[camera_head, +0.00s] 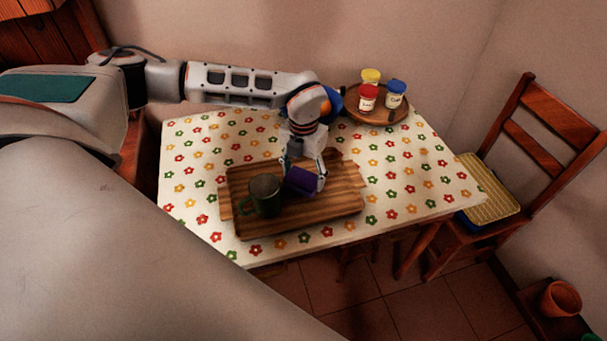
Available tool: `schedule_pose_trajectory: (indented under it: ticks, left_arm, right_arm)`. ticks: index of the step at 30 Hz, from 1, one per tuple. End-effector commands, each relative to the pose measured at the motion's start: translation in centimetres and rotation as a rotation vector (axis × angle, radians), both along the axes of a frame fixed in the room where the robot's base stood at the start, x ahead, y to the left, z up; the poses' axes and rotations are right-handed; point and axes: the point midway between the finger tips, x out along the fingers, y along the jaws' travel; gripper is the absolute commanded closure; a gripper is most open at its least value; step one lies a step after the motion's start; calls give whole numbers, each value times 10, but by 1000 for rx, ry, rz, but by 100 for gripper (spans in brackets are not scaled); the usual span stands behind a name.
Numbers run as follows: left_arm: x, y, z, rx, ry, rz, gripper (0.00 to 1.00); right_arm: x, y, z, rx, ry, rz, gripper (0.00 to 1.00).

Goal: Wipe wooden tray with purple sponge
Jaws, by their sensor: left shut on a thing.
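The wooden tray (335,202) lies on a table with a flower-patterned cloth. The purple sponge (301,181) is between the fingers of my left gripper (304,178), which is shut on it. The gripper points down over the middle of the tray, and the sponge is at or just above the tray's surface; I cannot tell whether it touches. A dark green mug (264,194) stands on the left part of the tray, close beside the sponge. My right gripper is not in view.
A round wooden tray (355,109) at the back of the table (420,165) holds red, blue and yellow jars (368,97). A blue object shows behind my left wrist. A wooden chair (540,140) stands at the right. Open cloth lies right of the tray.

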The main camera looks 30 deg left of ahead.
Motion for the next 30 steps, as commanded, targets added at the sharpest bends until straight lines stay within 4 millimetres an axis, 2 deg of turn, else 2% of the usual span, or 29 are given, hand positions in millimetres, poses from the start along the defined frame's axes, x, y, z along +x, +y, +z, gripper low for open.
schedule_pose_trajectory:
  ticks: [30]
  left_arm:
    - [0, 0, -14, 0, 0, 0, 56]
  right_arm:
    - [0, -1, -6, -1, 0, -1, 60]
